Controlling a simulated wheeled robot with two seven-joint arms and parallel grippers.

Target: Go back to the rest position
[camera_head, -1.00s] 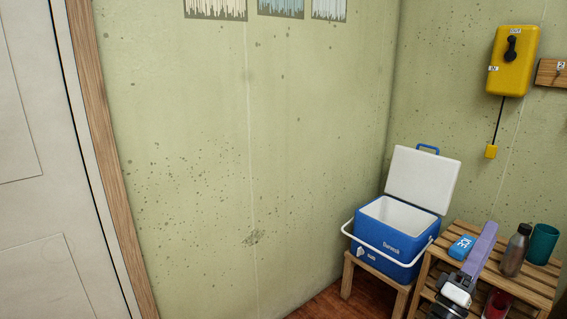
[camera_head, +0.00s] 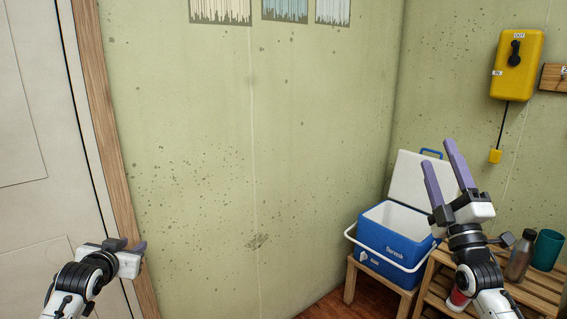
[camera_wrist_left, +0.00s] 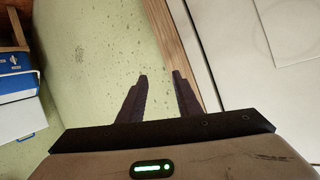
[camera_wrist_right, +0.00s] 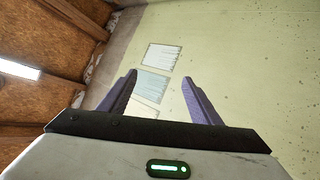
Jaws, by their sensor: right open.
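My left gripper (camera_head: 143,246) is raised at the lower left, in front of the door frame. In the left wrist view its dark fingers (camera_wrist_left: 160,75) stand apart with nothing between them. My right gripper (camera_head: 440,154) is raised in front of the open cooler's lid, fingers pointing up. In the right wrist view its purple fingers (camera_wrist_right: 160,75) are spread and empty, with wall and ceiling beyond.
The blue cooler (camera_head: 390,240) stands lid-up on a wooden stool (camera_head: 366,275). A slatted table (camera_head: 535,290) holds a grey bottle (camera_head: 520,258), a teal cup (camera_head: 546,250) and a red item (camera_head: 457,299). A yellow phone (camera_head: 516,65) hangs on the wall. A door (camera_head: 45,190) is left.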

